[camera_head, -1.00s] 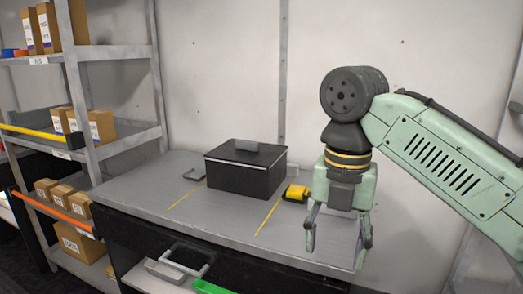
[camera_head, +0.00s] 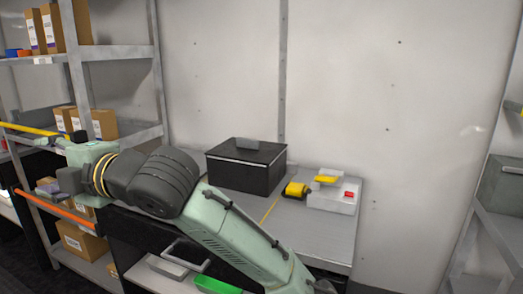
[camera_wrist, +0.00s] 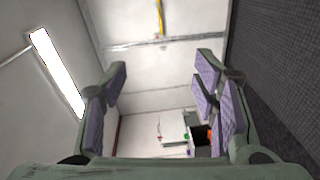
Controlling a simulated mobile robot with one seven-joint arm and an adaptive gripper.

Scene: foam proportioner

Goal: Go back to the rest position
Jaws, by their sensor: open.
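My gripper (camera_head: 46,186) is at the far left in the head view, pointing left in front of the shelf rack. Its fingers are partly hard to make out there. In the wrist view my gripper (camera_wrist: 160,78) is open, with its purple-padded fingers spread wide and nothing between them. My arm lies folded low across the front of the workbench (camera_head: 322,240) and hides part of it.
A black lidded box (camera_head: 243,170), a yellow device (camera_head: 296,190) and a light grey box (camera_head: 332,200) with yellow and red parts stand on the bench. The shelf rack (camera_head: 75,60) holds cartons close to my gripper. Another rack (camera_head: 497,205) stands at right.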

